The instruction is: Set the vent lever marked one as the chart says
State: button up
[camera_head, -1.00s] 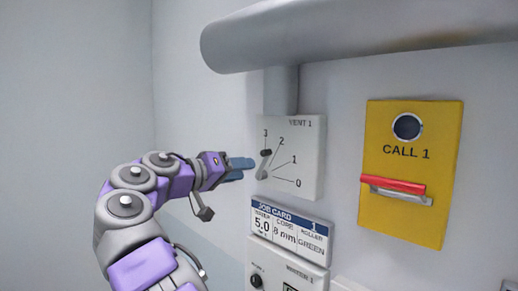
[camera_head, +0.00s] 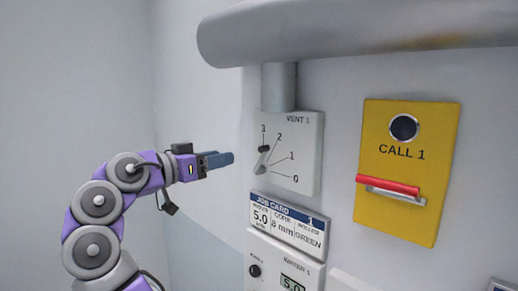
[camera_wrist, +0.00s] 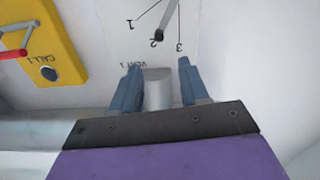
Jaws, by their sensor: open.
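The vent panel (camera_head: 305,160), labelled VENT 1, is a pale plate with marks 0 to 3. Its grey lever with a dark knob (camera_head: 264,150) points up, knob just below the 3 in the head view. In the wrist view the lever (camera_wrist: 166,20) appears upside down, its end close to the 2, so I cannot tell its exact mark. My gripper (camera_head: 230,159) is left of the panel, apart from the lever. In the wrist view my gripper (camera_wrist: 160,82) is open and empty, its blue fingers well apart. No vent chart is legible.
Below the panel a job card (camera_head: 289,224) reads 5.0, 8 mm and GREEN. A WATER 1 unit (camera_head: 286,264) sits under it. A yellow CALL 1 box (camera_head: 408,200) with a red handle is at right. A thick pipe (camera_head: 360,32) runs overhead. Room at left is clear.

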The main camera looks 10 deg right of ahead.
aim_at(258, 149)
jog(key=p+x, duration=0.2)
jog(key=x, duration=1.2)
jog(key=shift+a, duration=0.1)
jog(key=shift+x, duration=0.75)
jog(key=shift+a, duration=0.1)
jog(key=shift+c, duration=0.3)
jog(key=shift+c, duration=1.4)
grip_shut()
